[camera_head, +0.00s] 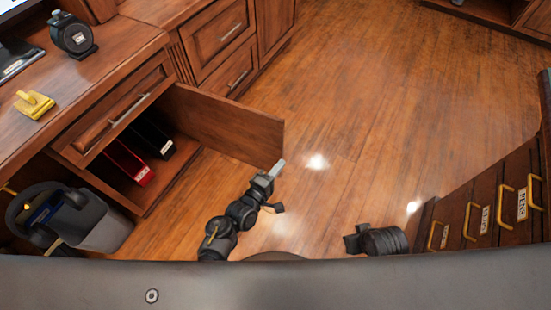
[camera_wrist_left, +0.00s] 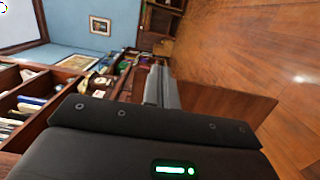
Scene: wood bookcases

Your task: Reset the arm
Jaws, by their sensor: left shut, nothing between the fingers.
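My left gripper (camera_head: 278,168) is shut and empty. It is held above the wood floor, just right of the open cabinet door's end in the head view. In the left wrist view its grey fingers (camera_wrist_left: 162,88) lie close together with nothing between them. A dark part of my right arm (camera_head: 377,240) shows low in the head view, right of the middle. The right gripper's fingers cannot be seen there.
The open cabinet door (camera_head: 228,124) juts toward my left gripper. A red binder (camera_head: 130,163) and a black binder (camera_head: 153,137) stand inside the cabinet. A grey bin (camera_head: 103,228) is at lower left. Labelled drawers (camera_head: 487,205) line the right. The middle floor is clear.

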